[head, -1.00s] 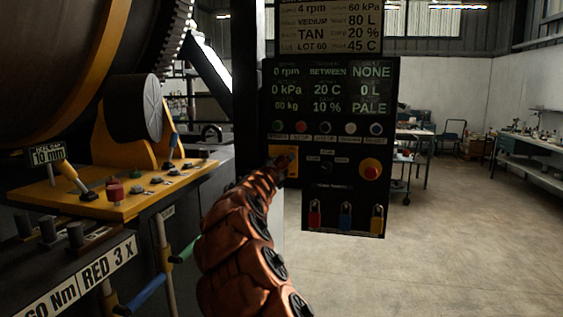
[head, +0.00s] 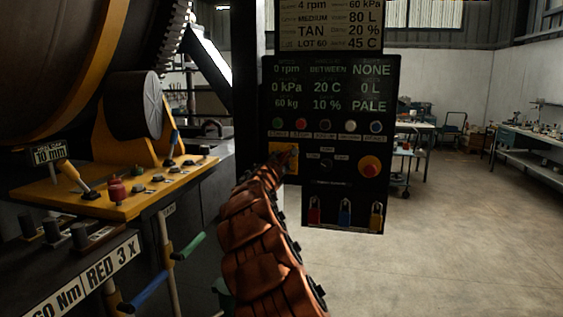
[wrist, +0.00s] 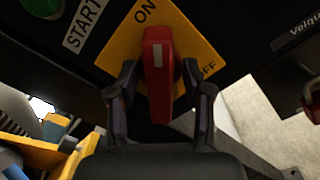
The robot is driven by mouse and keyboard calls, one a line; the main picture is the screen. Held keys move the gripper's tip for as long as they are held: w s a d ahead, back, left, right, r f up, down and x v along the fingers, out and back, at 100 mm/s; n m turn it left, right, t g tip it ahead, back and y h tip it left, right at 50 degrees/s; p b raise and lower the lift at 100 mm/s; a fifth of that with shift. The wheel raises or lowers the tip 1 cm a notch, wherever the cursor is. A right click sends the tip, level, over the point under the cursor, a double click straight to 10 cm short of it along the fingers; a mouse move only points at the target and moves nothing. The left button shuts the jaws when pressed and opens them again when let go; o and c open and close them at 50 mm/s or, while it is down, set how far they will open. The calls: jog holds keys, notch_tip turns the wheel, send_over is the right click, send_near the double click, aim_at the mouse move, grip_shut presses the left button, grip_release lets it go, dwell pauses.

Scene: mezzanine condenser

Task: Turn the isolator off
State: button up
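The isolator is a red handle (wrist: 158,75) on a yellow plate (wrist: 188,38) marked ON and OFF. In the wrist view the handle's far end lies by the ON label, and OFF is to its right. My gripper (wrist: 160,80) is open, with one finger on each side of the handle and small gaps showing. In the head view the yellow plate (head: 277,162) is on the left of the black control panel (head: 330,185). There my arm and gripper (head: 287,160) cover much of the plate and hide the handle.
A red emergency button (head: 370,167) sits right of the isolator, with a row of coloured buttons above. Several padlocks (head: 345,214) hang at the panel's bottom. A yellow console (head: 120,195) and a large drum stand left.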

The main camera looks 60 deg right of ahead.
grip_shut()
